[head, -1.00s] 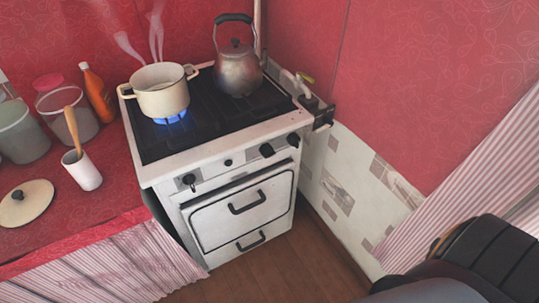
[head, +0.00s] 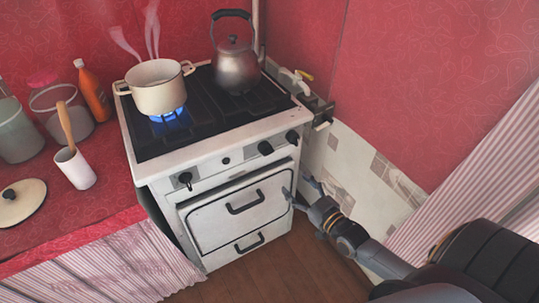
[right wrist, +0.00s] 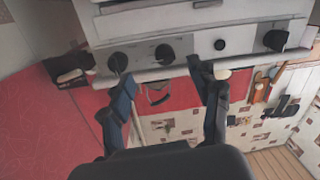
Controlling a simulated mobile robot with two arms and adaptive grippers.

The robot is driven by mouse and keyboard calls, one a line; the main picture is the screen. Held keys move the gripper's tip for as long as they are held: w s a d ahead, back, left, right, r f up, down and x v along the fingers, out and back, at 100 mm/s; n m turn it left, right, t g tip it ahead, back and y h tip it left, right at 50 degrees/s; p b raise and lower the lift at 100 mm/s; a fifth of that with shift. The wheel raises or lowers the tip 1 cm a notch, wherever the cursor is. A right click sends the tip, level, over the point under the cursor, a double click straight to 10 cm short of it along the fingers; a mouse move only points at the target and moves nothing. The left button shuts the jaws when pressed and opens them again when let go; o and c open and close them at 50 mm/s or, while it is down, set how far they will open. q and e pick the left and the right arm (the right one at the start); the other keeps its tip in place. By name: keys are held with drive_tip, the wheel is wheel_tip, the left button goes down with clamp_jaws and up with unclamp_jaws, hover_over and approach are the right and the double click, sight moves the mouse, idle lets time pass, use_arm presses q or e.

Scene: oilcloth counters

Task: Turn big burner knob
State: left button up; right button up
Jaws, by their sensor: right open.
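The white stove (head: 150,170) stands against the red wall, with black knobs along its front panel. A left knob (head: 185,178), a small middle knob (head: 226,160) and two right knobs (head: 265,148) and (head: 292,136) show; I cannot tell which is the big burner knob. My right gripper (head: 301,190) is open and empty, low by the stove's right front corner, below the right-hand knobs. In the right wrist view the open fingers (right wrist: 165,88) are apart from the knobs, which appear in reversed order: two at left (right wrist: 118,62) and (right wrist: 164,53). My left gripper is out of view.
A steaming cream pot (head: 158,95) sits over a lit blue flame (head: 167,115). A metal kettle (head: 236,66) stands at the back right. The oven handle (head: 245,205) juts out below the knobs. Pipes (head: 300,85) run along the wall. Floor is clear in front.

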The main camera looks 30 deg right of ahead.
sight(270, 151)
drive_tip(key=shift+t, duration=0.3)
drive_tip(key=w+r, duration=0.1)
drive_tip(key=w, duration=0.3)
drive_tip(key=w+a, duration=0.1)
drive_tip(key=w, duration=0.4)
drive_tip(key=w+r, duration=0.1)
drive_tip(key=w, duration=0.4)
drive_tip(key=shift+w+a+r, duration=0.1)
drive_tip(key=shift+a+r, duration=0.15)
drive_tip(key=shift+r, duration=0.05)
drive_tip(key=shift+c, duration=0.5)
drive_tip(key=c, duration=1)
